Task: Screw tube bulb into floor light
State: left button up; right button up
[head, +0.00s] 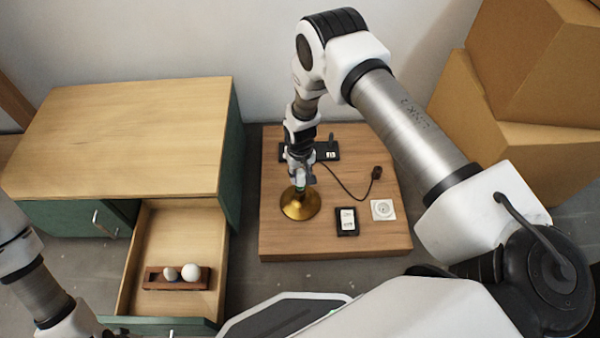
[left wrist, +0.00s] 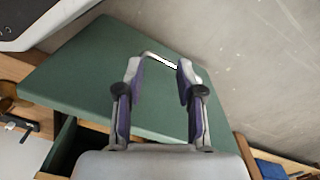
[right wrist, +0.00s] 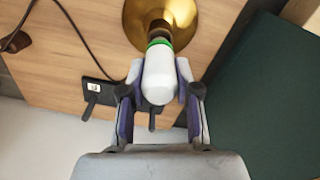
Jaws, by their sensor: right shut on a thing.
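The tube bulb (right wrist: 158,78) is white with a green ring near its base end. My right gripper (right wrist: 160,92) is shut on it. The bulb's base end meets the socket at the centre of the brass floor light (right wrist: 132,22); I cannot tell how deep it sits. In the head view the floor light (head: 300,204) stands on the wooden board, with my right gripper (head: 301,180) right above it, hiding most of the bulb. My left gripper (left wrist: 160,75) is open and empty, its fingertips close to the metal handle (left wrist: 160,60) of the green drawer front.
The open drawer (head: 165,240) holds a wooden rack (head: 160,283) with two white round bulbs. The wooden board (head: 290,240) also bears a black switch (head: 346,221), a white socket (head: 383,209), a power strip (head: 328,150) and a cable with plug (head: 376,173). Cardboard boxes (head: 500,130) stand right.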

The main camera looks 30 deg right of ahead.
jog(key=shift+f+b, duration=0.5)
jog(key=shift+f, duration=0.55)
jog(key=shift+s, duration=0.1)
jog(key=shift+f, duration=0.15)
